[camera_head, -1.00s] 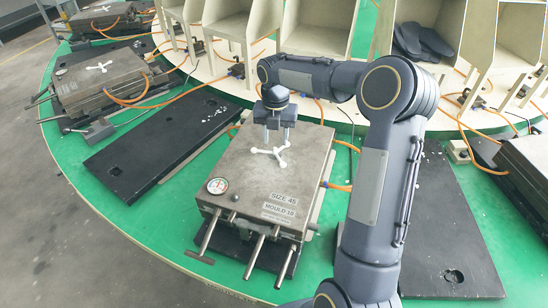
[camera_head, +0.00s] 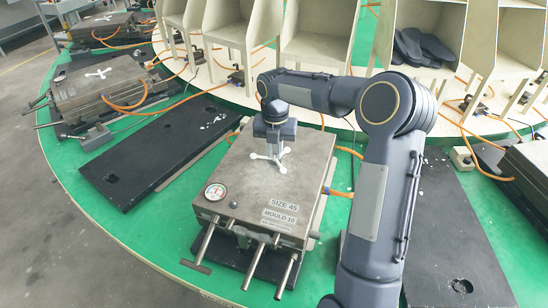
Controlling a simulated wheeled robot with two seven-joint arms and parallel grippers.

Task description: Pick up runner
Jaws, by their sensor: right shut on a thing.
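The runner (camera_head: 280,166) is a small white piece with several thin arms. It is at the top of the grey metal mould (camera_head: 238,185), which is labelled size 45, mould 10. My right gripper (camera_head: 273,151) points straight down over the mould and is shut on the middle of the runner. The fingers hide part of its centre. I cannot tell whether the runner still touches the mould's top. My left gripper is not in view.
The mould stands on a green round table (camera_head: 120,220) with a gauge (camera_head: 215,191) and rods at its front. Another mould (camera_head: 95,88) with a white piece is at the left. Beige bins (camera_head: 318,35) stand behind; one holds dark insoles (camera_head: 425,48). Orange hoses run between.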

